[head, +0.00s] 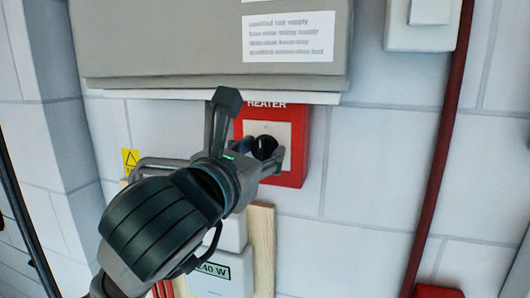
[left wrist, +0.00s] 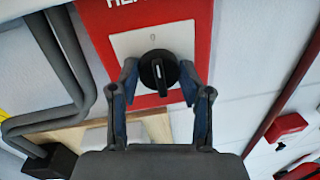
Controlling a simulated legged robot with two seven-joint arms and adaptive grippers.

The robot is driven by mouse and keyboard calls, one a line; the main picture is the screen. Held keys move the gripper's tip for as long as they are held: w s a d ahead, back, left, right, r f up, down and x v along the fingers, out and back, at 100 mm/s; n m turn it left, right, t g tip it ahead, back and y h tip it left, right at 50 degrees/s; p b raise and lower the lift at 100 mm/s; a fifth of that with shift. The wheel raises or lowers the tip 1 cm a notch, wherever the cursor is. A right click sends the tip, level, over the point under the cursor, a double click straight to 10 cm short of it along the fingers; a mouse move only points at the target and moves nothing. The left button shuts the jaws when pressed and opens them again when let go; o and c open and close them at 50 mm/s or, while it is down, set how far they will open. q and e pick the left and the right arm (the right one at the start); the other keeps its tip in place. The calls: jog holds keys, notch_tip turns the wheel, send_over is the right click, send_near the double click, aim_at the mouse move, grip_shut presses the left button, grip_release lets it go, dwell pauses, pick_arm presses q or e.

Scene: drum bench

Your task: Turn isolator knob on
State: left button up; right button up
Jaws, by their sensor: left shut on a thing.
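The isolator knob (head: 264,147) is black and round, on a white plate in the red box (head: 302,165) marked HEATER on the wall. In the left wrist view the knob (left wrist: 159,70) shows a pale line running nearly upright, and a small mark is on the plate above it. My left gripper (head: 265,153) reaches the box from the lower left, its fingers on either side of the knob. It is shut on the knob; the exact contact is hard to see. My right gripper is in neither view.
A grey cabinet (head: 170,45) with a white label overhangs just above the box. Grey pipes (left wrist: 55,75) run at the left. A dark red pipe (head: 441,150) runs down the wall at the right. Bare block wall (head: 370,160) lies between box and pipe.

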pick_arm(q)
jog(key=shift+a+f, duration=0.1)
jog(key=shift+a, duration=0.15)
jog(key=shift+c, duration=0.7)
jog(key=shift+s+d, duration=0.1)
jog(key=shift+d, duration=0.05)
jog(key=shift+m, duration=0.3)
jog(key=shift+a+r+m, duration=0.2)
jog(key=shift+m, duration=1)
jog(key=m, duration=0.2)
jog(key=shift+r+m, duration=0.1)
jog(key=shift+m, duration=0.2)
jog(key=m, duration=0.3)
jog(key=m+p, duration=0.1)
jog(key=m, duration=0.2)
jog(key=shift+d+g+y, duration=0.1)
jog(key=shift+g+y, duration=0.2)
jog(key=shift+y, duration=0.1)
jog(key=m, duration=0.4)
jog(key=shift+y+p, duration=0.3)
jog(key=shift+p, duration=0.1)
jog(key=shift+d+m, duration=0.1)
jog(key=shift+m, duration=0.8)
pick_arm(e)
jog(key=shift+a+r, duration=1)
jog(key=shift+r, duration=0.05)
pick_arm(q)
jog(key=shift+f, duration=0.2)
